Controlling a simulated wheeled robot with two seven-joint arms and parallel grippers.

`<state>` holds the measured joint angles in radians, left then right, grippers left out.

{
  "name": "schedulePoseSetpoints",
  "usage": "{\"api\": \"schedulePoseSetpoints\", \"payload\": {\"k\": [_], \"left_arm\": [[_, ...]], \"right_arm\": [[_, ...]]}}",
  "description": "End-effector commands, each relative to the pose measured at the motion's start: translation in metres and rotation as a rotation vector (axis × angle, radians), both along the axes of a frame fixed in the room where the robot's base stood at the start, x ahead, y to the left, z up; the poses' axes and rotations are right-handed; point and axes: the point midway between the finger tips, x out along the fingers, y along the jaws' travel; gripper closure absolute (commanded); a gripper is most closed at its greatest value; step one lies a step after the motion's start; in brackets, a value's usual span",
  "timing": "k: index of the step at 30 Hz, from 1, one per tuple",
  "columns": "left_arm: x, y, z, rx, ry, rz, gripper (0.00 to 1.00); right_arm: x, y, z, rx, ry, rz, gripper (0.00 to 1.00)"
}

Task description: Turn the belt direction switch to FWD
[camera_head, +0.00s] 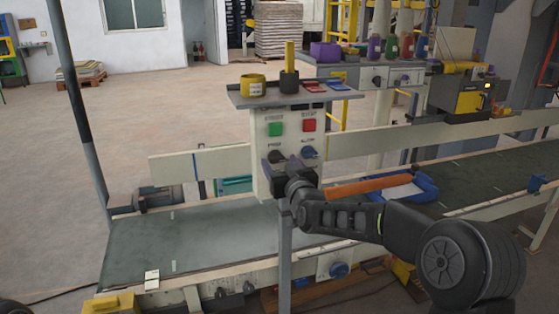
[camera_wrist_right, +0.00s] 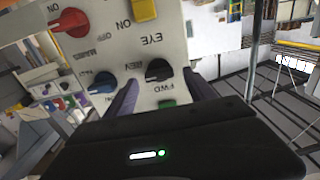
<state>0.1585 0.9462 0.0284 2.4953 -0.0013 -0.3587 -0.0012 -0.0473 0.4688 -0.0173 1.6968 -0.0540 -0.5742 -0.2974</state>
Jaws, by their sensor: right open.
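The belt direction switch is a black knob between the labels REV and FWD on a pale control panel; the right wrist view shows the knob (camera_wrist_right: 158,70) upside down. Which label it points at I cannot tell for sure. My right gripper (camera_wrist_right: 161,92) is open, its two dark fingers on either side below the knob in that view; contact cannot be made out. In the head view the panel (camera_head: 262,178) stands over the belt, and my right gripper (camera_head: 290,168) is in front of its lower part, partly hiding the knob. My left gripper is not in view.
A blue knob (camera_wrist_right: 103,82), a red knob (camera_wrist_right: 70,20) and a green button (camera_wrist_right: 167,103) sit near the switch. The belt (camera_head: 180,240) runs below, with a blue tray (camera_head: 425,187) to the right.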

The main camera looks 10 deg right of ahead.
Motion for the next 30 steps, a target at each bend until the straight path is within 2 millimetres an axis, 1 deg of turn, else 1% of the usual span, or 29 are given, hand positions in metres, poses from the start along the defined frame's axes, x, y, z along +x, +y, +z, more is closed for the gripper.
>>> {"api": "schedulePoseSetpoints", "payload": {"k": [1,4,12,30], "left_arm": [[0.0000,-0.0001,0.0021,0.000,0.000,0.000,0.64],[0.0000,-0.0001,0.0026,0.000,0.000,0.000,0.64],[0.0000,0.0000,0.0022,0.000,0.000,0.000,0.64],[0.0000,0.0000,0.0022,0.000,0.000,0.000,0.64]], "right_arm": [[0.0049,0.0005,0.0001,0.000,0.001,0.000,0.36],[0.0100,0.0008,-0.0006,0.000,0.001,0.000,0.36],[0.0108,0.0006,-0.0008,0.001,0.001,0.000,0.37],[0.0105,0.0006,-0.0006,0.001,0.001,0.000,0.86]]}}
